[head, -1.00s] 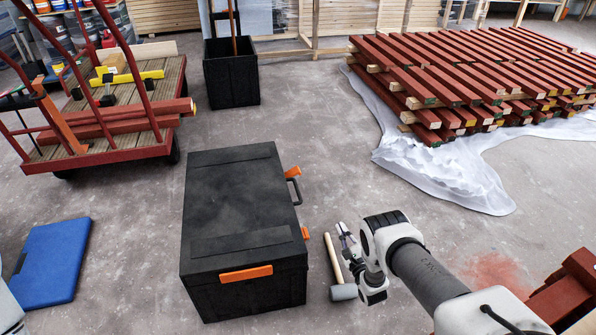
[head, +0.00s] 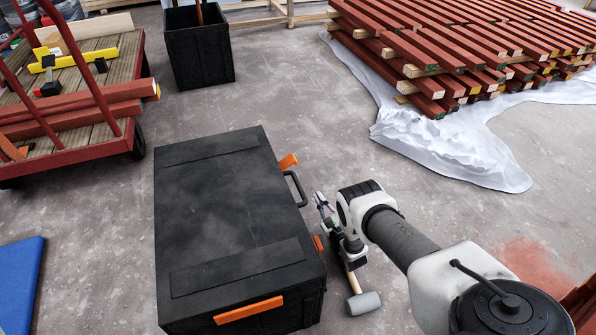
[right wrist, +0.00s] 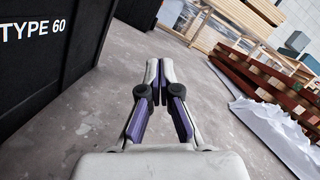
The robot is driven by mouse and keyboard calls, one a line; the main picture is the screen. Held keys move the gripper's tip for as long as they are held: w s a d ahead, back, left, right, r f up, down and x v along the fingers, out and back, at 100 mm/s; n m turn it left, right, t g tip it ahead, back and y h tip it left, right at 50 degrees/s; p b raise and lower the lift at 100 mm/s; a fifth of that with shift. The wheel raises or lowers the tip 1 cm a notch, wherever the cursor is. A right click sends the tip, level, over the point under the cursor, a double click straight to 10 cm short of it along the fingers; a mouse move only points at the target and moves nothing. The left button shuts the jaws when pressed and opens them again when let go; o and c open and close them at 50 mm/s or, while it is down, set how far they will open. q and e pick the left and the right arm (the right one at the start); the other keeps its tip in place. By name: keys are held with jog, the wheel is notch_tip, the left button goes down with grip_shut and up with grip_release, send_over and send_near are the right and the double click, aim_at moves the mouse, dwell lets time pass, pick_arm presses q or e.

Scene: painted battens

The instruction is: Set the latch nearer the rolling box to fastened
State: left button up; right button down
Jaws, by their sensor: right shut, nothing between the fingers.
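A black chest (head: 225,215) stands on the floor with its lid down. On its right side, an orange latch (head: 288,161) sticks up at the far end, beside a dark handle. Another orange latch (head: 318,243) sits lower on the near part of that side, partly hidden. A black open-topped box (head: 200,52) stands behind; I cannot tell whether it has wheels. My right gripper (head: 322,203) is shut and empty, just right of the chest, between the two latches. Its closed fingers show in the right wrist view (right wrist: 161,66), apart from the dark chest wall. My left gripper is out of view.
A mallet (head: 363,303) lies on the floor under my right arm. An orange piece (head: 248,309) is on the chest's front edge. A loaded red cart (head: 75,155) stands left. Stacked red battens (head: 440,55) on white sheeting (head: 450,155) stand right.

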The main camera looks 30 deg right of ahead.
aim_at(285, 165)
jog(key=shift+r, duration=0.1)
